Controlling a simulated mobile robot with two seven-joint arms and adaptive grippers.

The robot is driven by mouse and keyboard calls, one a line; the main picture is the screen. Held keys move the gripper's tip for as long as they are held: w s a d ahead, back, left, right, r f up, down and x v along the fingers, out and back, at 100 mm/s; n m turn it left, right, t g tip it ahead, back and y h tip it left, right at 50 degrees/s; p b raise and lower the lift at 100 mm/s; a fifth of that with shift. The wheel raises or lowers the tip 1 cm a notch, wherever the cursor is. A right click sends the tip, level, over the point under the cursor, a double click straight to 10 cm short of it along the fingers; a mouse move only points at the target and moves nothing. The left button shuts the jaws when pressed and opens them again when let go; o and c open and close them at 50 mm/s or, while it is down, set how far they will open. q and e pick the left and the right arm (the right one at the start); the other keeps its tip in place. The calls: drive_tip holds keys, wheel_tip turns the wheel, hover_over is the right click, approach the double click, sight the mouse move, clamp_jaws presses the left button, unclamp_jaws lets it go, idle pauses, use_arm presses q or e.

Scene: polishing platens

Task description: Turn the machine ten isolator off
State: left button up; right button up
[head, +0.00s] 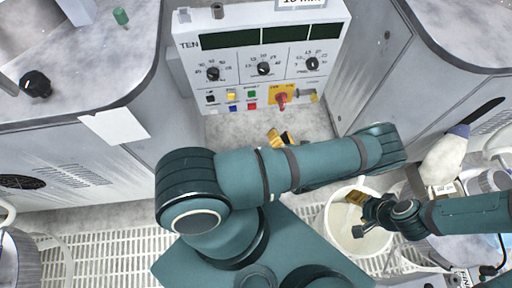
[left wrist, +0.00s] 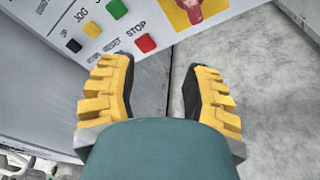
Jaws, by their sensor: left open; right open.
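The machine ten control panel (head: 262,62) is upright at the top middle of the head view, marked TEN. Its isolator is a red handle (head: 282,100) on a yellow plate at the panel's lower right. The red handle also shows at the top edge of the left wrist view (left wrist: 203,8), partly cut off. My left gripper (head: 281,138) is just below the panel, open and empty; in the left wrist view its yellow fingers (left wrist: 160,95) are spread below the STOP button. My right gripper (head: 358,212) is open at the lower right, far from the panel.
Green (left wrist: 117,9) and red (left wrist: 145,43) buttons sit left of the isolator. Grey cabinets flank the panel, with a black knob (head: 36,84) on the left one. A white bucket (head: 340,222) stands near my right gripper. Grey floor shows under the panel.

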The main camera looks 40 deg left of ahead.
use_arm(q)
drive_tip(key=s+d+f+n+g+h, duration=0.2)
drive_tip(key=s+n+g+h, duration=0.4)
drive_tip(key=s+n+g, duration=0.8)
drive_tip(key=shift+s+d+h, duration=0.3)
drive_tip(key=shift+s+d, duration=0.25)
drive_tip(key=shift+s, duration=0.5)
use_arm(e)
drive_tip(key=shift+f, duration=0.25)
use_arm(q)
drive_tip(key=shift+w, duration=0.1)
